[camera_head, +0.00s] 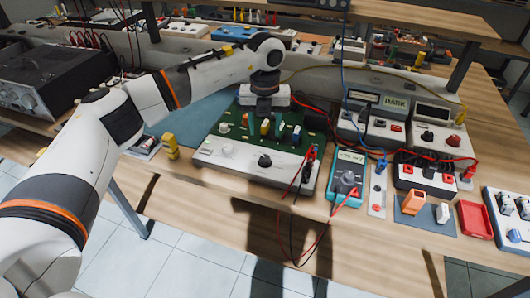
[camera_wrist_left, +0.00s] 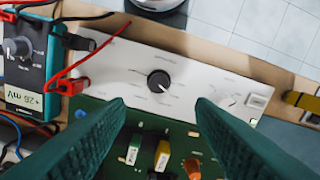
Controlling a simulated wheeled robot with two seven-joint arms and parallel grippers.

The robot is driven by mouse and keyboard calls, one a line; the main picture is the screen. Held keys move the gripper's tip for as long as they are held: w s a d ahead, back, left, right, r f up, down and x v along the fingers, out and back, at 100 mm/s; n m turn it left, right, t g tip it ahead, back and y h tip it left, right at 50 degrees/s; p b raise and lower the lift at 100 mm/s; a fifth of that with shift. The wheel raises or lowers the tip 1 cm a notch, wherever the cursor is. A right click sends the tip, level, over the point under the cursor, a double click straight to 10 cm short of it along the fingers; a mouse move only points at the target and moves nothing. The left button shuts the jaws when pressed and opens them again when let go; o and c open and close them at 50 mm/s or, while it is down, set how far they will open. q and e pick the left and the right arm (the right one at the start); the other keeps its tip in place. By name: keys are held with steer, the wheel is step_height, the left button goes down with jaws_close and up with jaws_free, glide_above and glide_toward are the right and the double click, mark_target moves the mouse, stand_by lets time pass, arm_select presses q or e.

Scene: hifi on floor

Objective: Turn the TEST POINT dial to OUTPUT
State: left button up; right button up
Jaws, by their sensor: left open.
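The device has a white front panel (camera_head: 228,170) and a green circuit board (camera_head: 205,130). A black dial (camera_head: 265,160) sits near the middle of the panel; it also shows in the left wrist view (camera_wrist_left: 158,81), its pointer toward the lower right. The printing around it is too small to read. My left gripper (camera_head: 263,112) is above the circuit board, behind the dial. In the left wrist view its green fingers (camera_wrist_left: 160,105) are spread wide and empty, with the dial just beyond the gap between their tips. My right gripper is not in view.
A teal multimeter (camera_head: 347,178) with red and black leads stands right of the device; clips grip the panel's right end. Colored components (camera_wrist_left: 162,155) rise from the board under my fingers. A yellow object (camera_head: 170,147) stands to the left. Bare table lies in front.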

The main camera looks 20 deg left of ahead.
mark_target(266, 157)
arm_select(q)
step_height(266, 157, down, 10)
steer(key=shift+p, duration=0.5)
steer(key=shift+d, duration=0.1)
steer(key=c, duration=1)
steer(key=shift+o, duration=0.2)
steer(key=shift+f+m+b, duration=0.1)
steer(key=shift+m+b, duration=0.95)
steer(key=shift+m, duration=0.45)
steer(key=m+b, duration=0.2)
steer(key=m, duration=0.2)
steer(key=shift+m, duration=0.3)
steer(key=o, duration=1)
steer(key=shift+c, duration=0.2)
